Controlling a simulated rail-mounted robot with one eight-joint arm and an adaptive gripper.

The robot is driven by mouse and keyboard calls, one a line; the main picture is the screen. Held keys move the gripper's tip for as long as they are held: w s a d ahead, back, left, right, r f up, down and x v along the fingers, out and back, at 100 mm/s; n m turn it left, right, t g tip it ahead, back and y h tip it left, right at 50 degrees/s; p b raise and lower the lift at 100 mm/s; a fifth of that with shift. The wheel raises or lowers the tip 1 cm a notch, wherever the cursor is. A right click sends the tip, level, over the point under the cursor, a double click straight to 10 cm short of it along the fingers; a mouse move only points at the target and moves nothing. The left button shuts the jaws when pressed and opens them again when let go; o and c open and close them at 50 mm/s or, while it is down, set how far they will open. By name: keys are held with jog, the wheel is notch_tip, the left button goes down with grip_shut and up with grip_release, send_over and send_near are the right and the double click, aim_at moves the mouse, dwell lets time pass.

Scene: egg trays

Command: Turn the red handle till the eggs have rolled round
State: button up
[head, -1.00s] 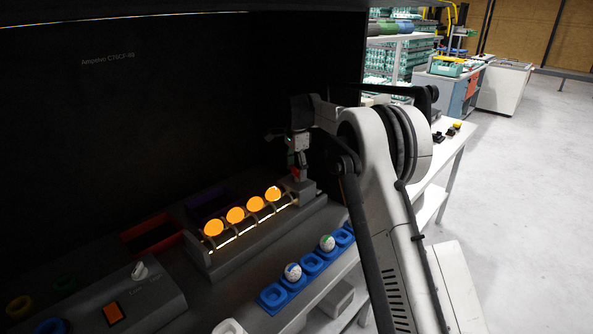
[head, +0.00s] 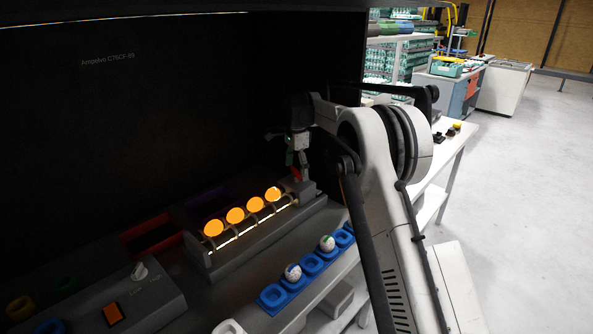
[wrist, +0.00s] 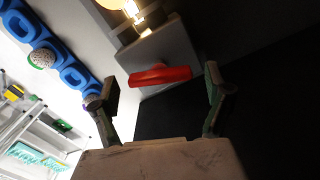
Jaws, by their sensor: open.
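The red handle (wrist: 160,76) is a short bar on the grey end block (wrist: 160,46) of the candling roller. It lies between the two open fingers of my gripper (wrist: 160,92) in the wrist view, a little beyond the fingertips, with no contact visible. In the head view my gripper (head: 303,170) hangs above the roller's right end, and the handle (head: 296,174) is partly hidden by it. Several glowing orange eggs (head: 235,215) sit in a row on the lit grey roller (head: 225,262).
A blue cup strip (head: 273,297) in front of the roller holds two marked white eggs (head: 327,243). A red-rimmed bin (head: 150,232) and a purple bin (head: 207,200) lie behind. A control box (head: 130,300) with an orange button stands at left. A dark wall rises behind.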

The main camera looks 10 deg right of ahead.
aim_at(297, 170)
notch_tip(297, 170, up, 12)
jog(key=shift+f, duration=0.2)
jog(key=shift+c, duration=0.3)
